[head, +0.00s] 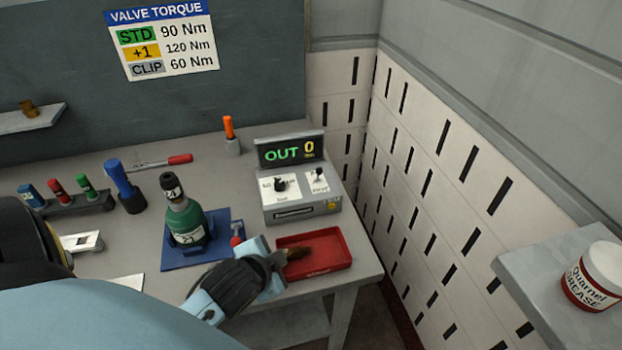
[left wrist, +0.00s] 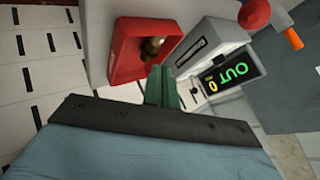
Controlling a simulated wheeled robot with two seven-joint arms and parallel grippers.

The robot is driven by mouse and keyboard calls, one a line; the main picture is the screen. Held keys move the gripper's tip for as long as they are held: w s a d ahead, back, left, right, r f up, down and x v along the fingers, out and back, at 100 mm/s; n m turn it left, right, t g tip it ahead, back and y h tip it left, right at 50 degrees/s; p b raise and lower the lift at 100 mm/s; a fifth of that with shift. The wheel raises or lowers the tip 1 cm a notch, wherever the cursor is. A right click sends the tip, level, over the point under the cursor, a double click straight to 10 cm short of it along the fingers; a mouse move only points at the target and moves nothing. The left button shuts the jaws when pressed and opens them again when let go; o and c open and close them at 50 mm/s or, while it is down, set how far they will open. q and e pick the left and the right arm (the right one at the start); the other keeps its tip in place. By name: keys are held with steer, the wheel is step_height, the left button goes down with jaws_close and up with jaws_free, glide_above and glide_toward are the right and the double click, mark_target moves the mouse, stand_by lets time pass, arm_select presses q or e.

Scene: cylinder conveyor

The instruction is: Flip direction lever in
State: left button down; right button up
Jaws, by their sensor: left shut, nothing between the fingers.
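The grey control box (head: 300,208) stands on the bench with its display (head: 290,150) reading OUT 0. Its sloped top has a black knob (head: 280,185) on the left and a small toggle lever (head: 318,175) on the right; their labels are too small to read. The box also shows in the left wrist view (left wrist: 208,42). My left gripper (head: 279,258) is shut and empty, in front of the box beside the red tray. Its narrow fingers show in the left wrist view (left wrist: 162,88), apart from the controls. My right gripper is not in view.
A red tray (head: 325,262) holding a brown object lies in front of the box. An orange-handled tool (head: 228,127) stands behind. A slotted wall bounds the right.

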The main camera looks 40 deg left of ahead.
mark_target(318, 174)
arm_select(q)
steer(key=w+a+r+m+t+h, duration=0.1)
steer(key=w+a+r+m+t, duration=0.2)
steer(key=m, duration=0.7)
steer(key=w+a+t, duration=0.2)
steer(key=w+t, duration=0.2)
steer(key=shift+w, duration=0.4)
steer(key=shift+w+a, duration=0.1)
steer(key=shift+w, duration=0.05)
steer(key=w, duration=0.4)
steer(key=w+p, duration=0.1)
steer(key=w, duration=0.4)
steer(key=w+a+f, duration=0.1)
steer(key=w, duration=0.3)
steer(key=shift+w, duration=0.25)
steer(key=shift+w, duration=0.15)
